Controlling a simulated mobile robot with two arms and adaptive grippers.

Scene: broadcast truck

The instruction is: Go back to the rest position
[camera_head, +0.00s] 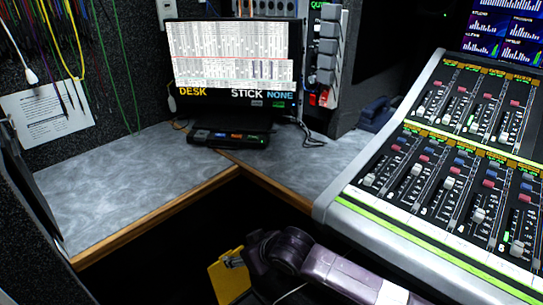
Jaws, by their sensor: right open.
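My right arm (335,272), purple and grey, comes in from the lower right and reaches to the bottom middle. Its dark gripper end (250,262) is below the counter's wooden edge, over the dark gap. The sensor-open fingers are hard to make out against the dark, and nothing shows held in them. A yellow piece (228,277) shows right beside the gripper end; I cannot tell whether they touch. My left gripper is not in view.
A grey counter (130,185) with a wooden front edge runs along the left and back. A monitor (232,62) stands at the back over a small black box (230,135). A mixing console (450,160) with several faders fills the right. Cables hang at upper left.

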